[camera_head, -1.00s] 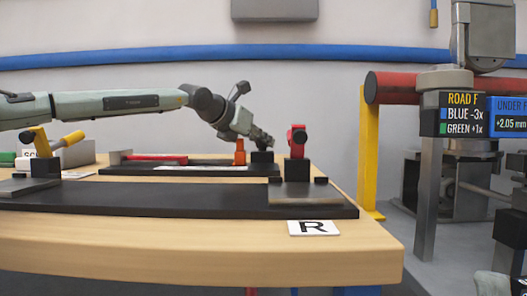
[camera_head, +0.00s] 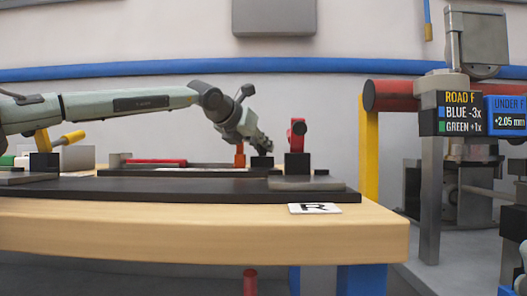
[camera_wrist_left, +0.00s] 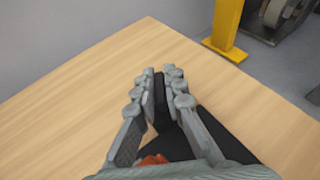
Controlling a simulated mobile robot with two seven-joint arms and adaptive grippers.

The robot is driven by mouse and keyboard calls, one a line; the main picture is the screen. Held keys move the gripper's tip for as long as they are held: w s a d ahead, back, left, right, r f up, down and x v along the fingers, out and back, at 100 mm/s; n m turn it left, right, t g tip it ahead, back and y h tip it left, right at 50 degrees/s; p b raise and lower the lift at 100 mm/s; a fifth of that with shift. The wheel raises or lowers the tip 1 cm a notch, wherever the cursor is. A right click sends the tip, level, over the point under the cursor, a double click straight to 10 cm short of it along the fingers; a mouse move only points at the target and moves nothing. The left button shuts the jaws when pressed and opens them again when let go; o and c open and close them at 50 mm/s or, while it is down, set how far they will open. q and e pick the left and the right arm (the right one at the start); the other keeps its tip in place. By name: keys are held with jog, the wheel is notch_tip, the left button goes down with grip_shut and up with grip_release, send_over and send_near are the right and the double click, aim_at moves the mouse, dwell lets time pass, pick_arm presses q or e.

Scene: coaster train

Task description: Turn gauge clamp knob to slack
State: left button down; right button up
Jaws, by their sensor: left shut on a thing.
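My left gripper (camera_head: 264,146) reaches in from the left over the far right part of the workbench. In the left wrist view its two fingers (camera_wrist_left: 159,84) are closed on a narrow black piece (camera_wrist_left: 162,114), probably the gauge clamp knob. In the head view, a black block (camera_head: 262,162) is just under the fingertips. An orange post (camera_head: 240,157) stands just left of it, and a red clamp-like part (camera_head: 297,134) on a black block stands to the right. Which way the knob is turned cannot be told. My right gripper is not in view.
A long black plate (camera_head: 170,190) lies along the bench (camera_head: 200,222), with a white R card (camera_head: 315,208) in front. A yellow-handled part (camera_head: 68,138) stands at left. A yellow post (camera_head: 368,155) and a machine with displays (camera_head: 462,113) stand right of the bench.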

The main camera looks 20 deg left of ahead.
pick_arm(q)
jog(key=shift+f, duration=0.15)
jog(key=shift+d+n+y, duration=0.1)
jog(key=shift+n+y, duration=1.1)
jog(key=shift+y, duration=0.3)
jog(key=n+y, duration=0.3)
jog(key=y, duration=0.1)
jog(key=shift+n, duration=0.4)
jog(key=n+g+y, duration=0.1)
jog(key=n+y, duration=0.2)
jog(key=n+g+y, duration=0.1)
jog(key=y, duration=0.1)
jog(key=shift+a+r+n+g, duration=0.2)
jog(key=shift+r+n+g, duration=0.1)
jog(key=shift+r, duration=0.05)
jog(key=c, duration=1.6)
grip_release()
jog(key=shift+s, duration=0.15)
notch_tip(320, 180, up, 10)
